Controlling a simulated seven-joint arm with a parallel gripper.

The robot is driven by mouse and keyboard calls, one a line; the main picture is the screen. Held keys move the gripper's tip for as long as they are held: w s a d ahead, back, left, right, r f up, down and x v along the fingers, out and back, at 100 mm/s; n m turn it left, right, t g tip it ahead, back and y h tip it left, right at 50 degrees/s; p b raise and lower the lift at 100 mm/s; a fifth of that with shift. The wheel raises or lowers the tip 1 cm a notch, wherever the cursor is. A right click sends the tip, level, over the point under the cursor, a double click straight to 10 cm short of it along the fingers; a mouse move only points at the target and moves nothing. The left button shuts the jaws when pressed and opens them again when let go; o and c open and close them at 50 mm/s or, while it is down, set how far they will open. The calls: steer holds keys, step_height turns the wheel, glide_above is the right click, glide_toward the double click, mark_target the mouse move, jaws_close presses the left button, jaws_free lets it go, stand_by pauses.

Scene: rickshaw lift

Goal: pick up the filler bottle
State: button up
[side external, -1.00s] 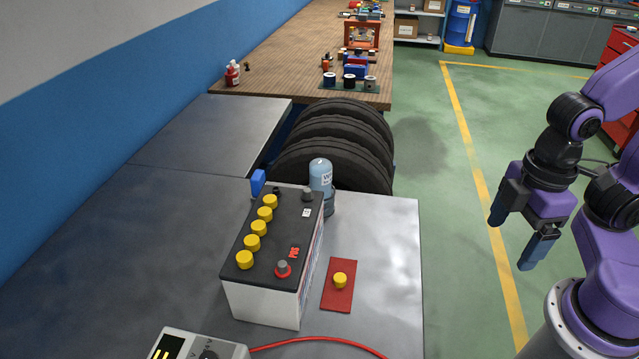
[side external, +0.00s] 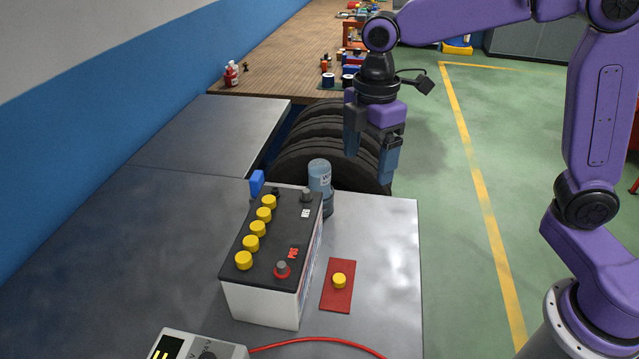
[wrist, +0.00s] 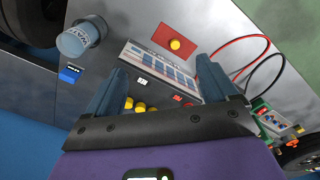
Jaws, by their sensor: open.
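The filler bottle (side external: 320,177) is a pale blue bottle with a rounded top. It stands upright on the grey metal table, just behind the battery's far right corner, and the battery hides part of its base. In the wrist view the bottle (wrist: 82,38) shows at the upper left, outside the fingers, with lettering on its label. My gripper (side external: 370,165) points down, open and empty, above and to the right of the bottle in the side view. Its two fingers (wrist: 163,90) frame part of the battery in the wrist view.
The black-topped battery (side external: 275,235) with yellow caps stands close to the bottle. A blue item (side external: 257,183) is by its far left corner. A red plate (side external: 338,285) with a yellow cap lies to its right. Tyres (side external: 330,160) stand behind. A meter (side external: 195,345) with a red cable is in front.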

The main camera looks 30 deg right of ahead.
steer(key=w+n, duration=0.2)
steer(key=w, duration=0.8)
steer(key=n, duration=0.2)
glide_above(320, 178)
steer(key=w+d, duration=0.2)
steer(key=f, duration=1.8)
steer(key=shift+w+a, duration=0.1)
steer(key=shift+a, duration=0.15)
steer(key=c, duration=1.2)
steer(key=shift+r, duration=0.15)
